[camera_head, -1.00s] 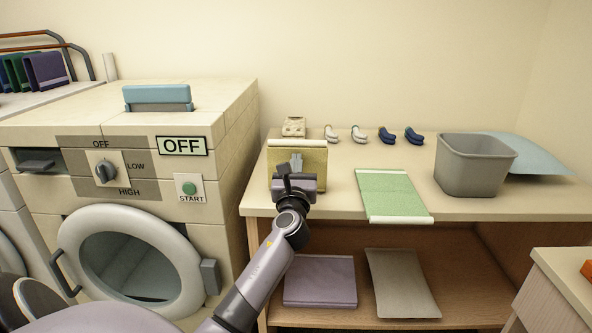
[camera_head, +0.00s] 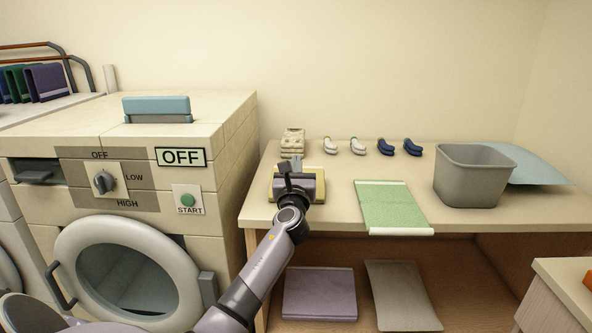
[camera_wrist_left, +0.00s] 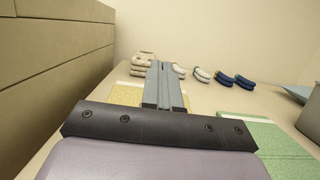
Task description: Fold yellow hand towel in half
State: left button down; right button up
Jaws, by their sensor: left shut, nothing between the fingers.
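The yellow hand towel (camera_head: 284,189) lies on the left part of the table, largely hidden behind my left gripper. In the left wrist view, the towel (camera_wrist_left: 126,95) shows on both sides of the fingers, with a pale strip at its far edge. It looks low and compact; its layers cannot be made out. My left gripper (camera_head: 297,162) is over the towel, fingers pointing to the back of the table. The fingers (camera_wrist_left: 163,75) are together, with nothing between them. Whether they touch the towel is unclear. My right gripper is not in view.
A green towel (camera_head: 390,203) lies to the right on the table (camera_head: 340,207). A grey bin (camera_head: 474,176) stands farther right. A beige folded stack (camera_head: 292,141) and several small curved items (camera_head: 385,147) line the back. The washer (camera_head: 225,160) stands close on the left.

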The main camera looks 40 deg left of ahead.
pick_arm(q)
jog(key=shift+w+a+f+b, duration=0.1)
jog(key=shift+w+a+b, duration=0.65)
jog(key=shift+w+a, duration=0.45)
jog(key=shift+w, duration=0.15)
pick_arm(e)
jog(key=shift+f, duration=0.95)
pick_arm(q)
jog(key=s+d+r+p, duration=0.4)
jog(key=r+p, duration=0.1)
jog(key=p, duration=0.3)
jog(key=shift+s+p, duration=0.3)
jog(key=shift+p, duration=0.05)
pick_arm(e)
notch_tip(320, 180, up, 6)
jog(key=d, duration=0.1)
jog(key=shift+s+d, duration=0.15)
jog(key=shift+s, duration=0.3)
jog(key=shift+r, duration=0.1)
